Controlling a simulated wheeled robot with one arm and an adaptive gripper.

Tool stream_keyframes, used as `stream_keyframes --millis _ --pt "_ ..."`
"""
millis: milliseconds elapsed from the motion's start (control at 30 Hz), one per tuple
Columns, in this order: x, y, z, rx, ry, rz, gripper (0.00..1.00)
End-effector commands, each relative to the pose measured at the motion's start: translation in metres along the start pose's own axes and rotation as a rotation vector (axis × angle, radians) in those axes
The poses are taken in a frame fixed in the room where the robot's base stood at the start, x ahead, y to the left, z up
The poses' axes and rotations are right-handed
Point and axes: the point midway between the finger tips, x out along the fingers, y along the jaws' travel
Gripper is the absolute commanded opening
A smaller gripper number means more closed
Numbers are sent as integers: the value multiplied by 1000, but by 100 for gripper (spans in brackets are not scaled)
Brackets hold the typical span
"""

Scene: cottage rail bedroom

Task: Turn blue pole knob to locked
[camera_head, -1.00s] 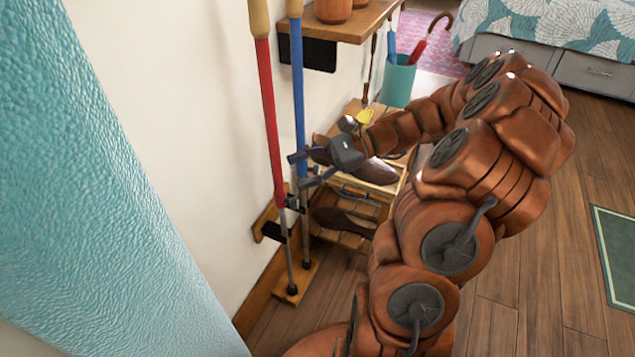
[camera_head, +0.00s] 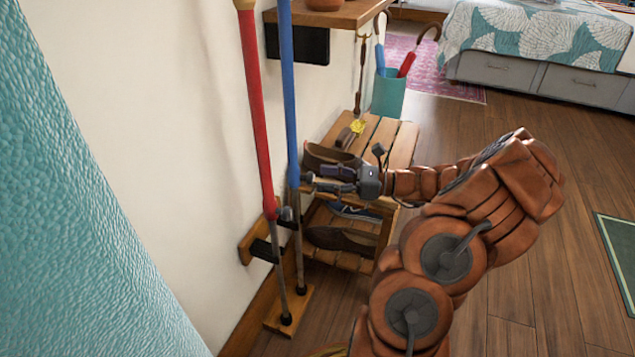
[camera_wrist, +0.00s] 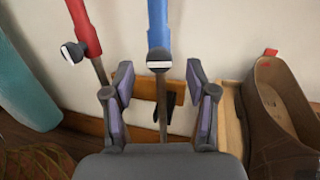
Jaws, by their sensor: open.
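The blue pole (camera_head: 289,100) stands upright against the wall, right of the red pole (camera_head: 256,110). The blue pole's knob (camera_wrist: 159,60) faces the wrist camera at the lower end of the blue section, with a pale bar across its face. The red pole's knob (camera_wrist: 73,53) is to its left in the wrist view. My gripper (camera_head: 308,178) points at the blue pole from the right. In the wrist view my gripper (camera_wrist: 160,98) is open, its fingers apart on either side of the pole's line below the knob. Nothing is between the pads except the pole beyond.
A wooden shoe rack (camera_head: 397,143) with brown shoes (camera_wrist: 283,110) stands close to the right of the poles. A wooden wall bracket (camera_wrist: 147,90) crosses behind them. A shelf (camera_head: 334,14) is above, and a teal umbrella bin (camera_head: 388,95) stands behind. Open floor lies to the right.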

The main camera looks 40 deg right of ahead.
Motion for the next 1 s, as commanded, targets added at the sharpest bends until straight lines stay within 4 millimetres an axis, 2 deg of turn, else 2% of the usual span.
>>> stream_keyframes --millis 200,567,1000 --pt "22 1 0 -1 -2 5 57" --pt "26 1 1 -1 -1 3 57" --pt "26 1 0 -1 0 3 11"
